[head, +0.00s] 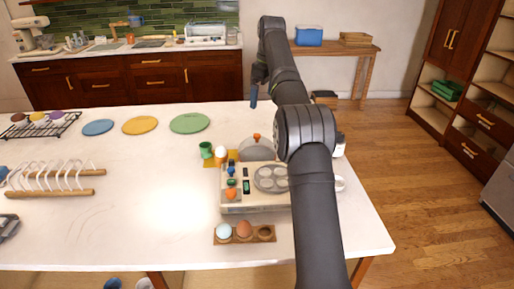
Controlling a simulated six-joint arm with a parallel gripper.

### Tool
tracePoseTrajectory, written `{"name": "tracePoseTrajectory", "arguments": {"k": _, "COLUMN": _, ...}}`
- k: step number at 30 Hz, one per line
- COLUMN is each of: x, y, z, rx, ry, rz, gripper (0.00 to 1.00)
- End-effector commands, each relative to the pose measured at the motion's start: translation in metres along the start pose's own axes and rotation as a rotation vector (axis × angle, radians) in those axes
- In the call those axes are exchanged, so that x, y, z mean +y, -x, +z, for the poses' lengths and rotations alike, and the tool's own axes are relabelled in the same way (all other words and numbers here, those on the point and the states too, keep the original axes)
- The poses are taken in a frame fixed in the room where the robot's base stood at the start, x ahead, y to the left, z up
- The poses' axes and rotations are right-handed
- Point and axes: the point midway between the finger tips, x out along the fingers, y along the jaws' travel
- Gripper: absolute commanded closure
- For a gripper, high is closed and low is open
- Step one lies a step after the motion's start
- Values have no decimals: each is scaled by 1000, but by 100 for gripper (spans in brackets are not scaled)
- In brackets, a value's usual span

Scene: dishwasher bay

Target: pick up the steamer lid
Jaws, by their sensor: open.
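The steamer lid (257,153) is a grey dome with an orange knob on top. It rests just behind the cream egg steamer (246,208), whose front part hides its lower edge. The steamer has a round grey plate (270,178) with hollows, partly covered by my arm. My gripper (253,101) is small and dark in this view, pointing down above the far side of the table, higher in the picture than the lid and apart from it. Its jaws are open, and I see nothing held in them.
A green cup (206,149) and a white egg (220,153) stand left of the lid. A wooden egg holder (260,236) lies in front of the steamer. Coloured discs (190,123), a toast rack (55,180) and a wire rack (40,127) are left. The table's middle is clear.

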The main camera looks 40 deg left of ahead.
Motion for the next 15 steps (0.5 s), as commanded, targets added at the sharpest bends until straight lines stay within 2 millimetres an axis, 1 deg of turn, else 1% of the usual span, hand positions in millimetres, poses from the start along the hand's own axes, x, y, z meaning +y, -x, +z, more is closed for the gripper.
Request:
{"name": "tracePoseTrajectory", "arguments": {"k": 4, "x": 1, "y": -10, "z": 0, "rx": 0, "ry": -5, "rz": -2, "gripper": 0}}
{"name": "tracePoseTrajectory", "arguments": {"k": 7, "x": 0, "y": -24, "z": 0, "rx": -1, "ry": -4, "rz": -2, "gripper": 0}}
{"name": "tracePoseTrajectory", "arguments": {"k": 11, "x": 0, "y": -48, "z": 0, "rx": -2, "ry": -3, "rz": -3, "gripper": 0}}
{"name": "tracePoseTrajectory", "arguments": {"k": 15, "x": 0, "y": -79, "z": 0, "rx": -2, "ry": -3, "rz": -3, "gripper": 0}}
